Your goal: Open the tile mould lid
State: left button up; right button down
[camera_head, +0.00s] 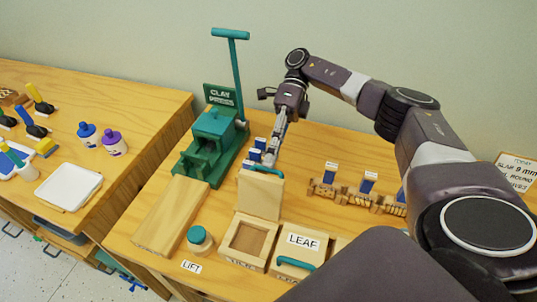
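The tile mould (230,246) is a wooden box at the front of the table, its front label partly legible. Its wooden lid (260,195) stands up at the back edge, leaving the square recess exposed. The lid's green handle (275,171) is at its top. My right gripper (270,157) points down with its fingertips at or just behind this handle. The fingers are small and overlap the handle and blue-and-white items, so contact and opening are unclear. My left gripper is not in view.
A closed LEAF mould (303,241) with a green handle stands to the right. A green clay press (213,128) with a tall lever is behind left. A wooden board (170,215) and green-lidded jar (199,240) are left. Stamps (329,180) stand right.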

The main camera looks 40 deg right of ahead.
jog(key=shift+s+a+f+g, duration=0.2)
jog(key=shift+s+f, duration=0.05)
jog(key=shift+f, duration=0.45)
jog(key=shift+s+a+f+g, duration=0.15)
jog(key=shift+s+f+g, duration=0.05)
jog(key=shift+f, duration=0.45)
jog(key=c, duration=2.4)
grip_release()
jog(key=shift+o, duration=1.1)
jog(key=shift+w+a, duration=0.1)
jog(key=o, duration=0.3)
jog(key=shift+a+r, duration=0.15)
jog(key=shift+a, duration=0.1)
jog(key=shift+d, duration=0.15)
jog(key=shift+r, duration=0.25)
jog(key=shift+c, duration=0.5)
notch_tip(320, 180, up, 11)
jog(key=shift+f, duration=0.2)
jog(key=shift+c, duration=0.3)
